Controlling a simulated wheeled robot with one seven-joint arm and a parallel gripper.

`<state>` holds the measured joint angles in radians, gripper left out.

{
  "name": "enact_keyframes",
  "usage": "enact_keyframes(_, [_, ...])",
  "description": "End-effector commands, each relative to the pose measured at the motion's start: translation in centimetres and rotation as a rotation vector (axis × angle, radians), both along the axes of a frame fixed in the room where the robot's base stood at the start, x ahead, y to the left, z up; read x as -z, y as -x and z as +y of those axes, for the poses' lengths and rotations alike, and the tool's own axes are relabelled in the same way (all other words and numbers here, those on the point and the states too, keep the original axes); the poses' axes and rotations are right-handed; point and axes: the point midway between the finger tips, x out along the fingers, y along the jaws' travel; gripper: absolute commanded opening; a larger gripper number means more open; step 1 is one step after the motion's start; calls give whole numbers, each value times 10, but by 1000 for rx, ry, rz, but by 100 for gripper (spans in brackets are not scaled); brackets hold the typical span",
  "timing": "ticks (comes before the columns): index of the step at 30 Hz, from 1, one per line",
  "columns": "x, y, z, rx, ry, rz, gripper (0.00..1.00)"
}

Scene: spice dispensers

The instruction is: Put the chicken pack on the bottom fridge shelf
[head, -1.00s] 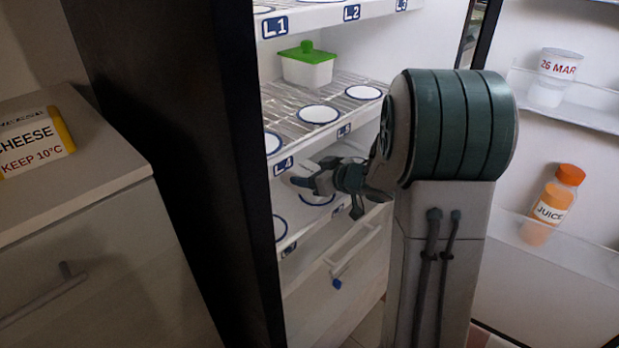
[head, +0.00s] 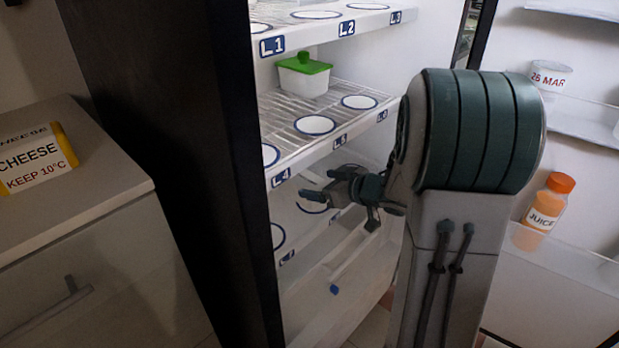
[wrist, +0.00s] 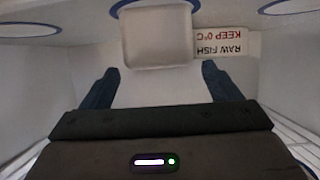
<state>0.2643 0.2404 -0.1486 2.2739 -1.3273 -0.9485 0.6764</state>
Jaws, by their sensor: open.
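My gripper (head: 318,188) is open at the bottom fridge shelf (head: 285,262), below the wire shelf. In the wrist view, my open fingers (wrist: 160,70) have an empty gap between them. A plain white pack (wrist: 155,42) sits just beyond the fingertips, apart from them, on a blue-ringed spot. A label reading "RAW FISH KEEP 0°C" (wrist: 226,45) shows upside down beside it; I cannot tell whether it belongs to that pack. No lettering reading chicken is legible. In the head view the pack is not clearly visible.
The wire shelf (head: 290,128) above holds a green-lidded tub (head: 304,78). The open door at the right holds a juice bottle (head: 547,205) and a "26 MAR" cup (head: 549,78). A cheese pack (head: 35,160) lies on the counter (head: 110,185) left of the dark fridge wall (head: 165,110).

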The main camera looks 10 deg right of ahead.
Motion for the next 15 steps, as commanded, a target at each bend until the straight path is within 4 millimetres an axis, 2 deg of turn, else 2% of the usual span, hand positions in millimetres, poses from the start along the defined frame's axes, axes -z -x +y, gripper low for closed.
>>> enact_keyframes(1, [-10, 9, -6, 5, -2, 0, 84])
enact_keyframes(9, [-24, 44, -29, 1, 0, 0, 84])
enact_keyframes(15, [-28, 49, -36, 25, 20, -4, 84])
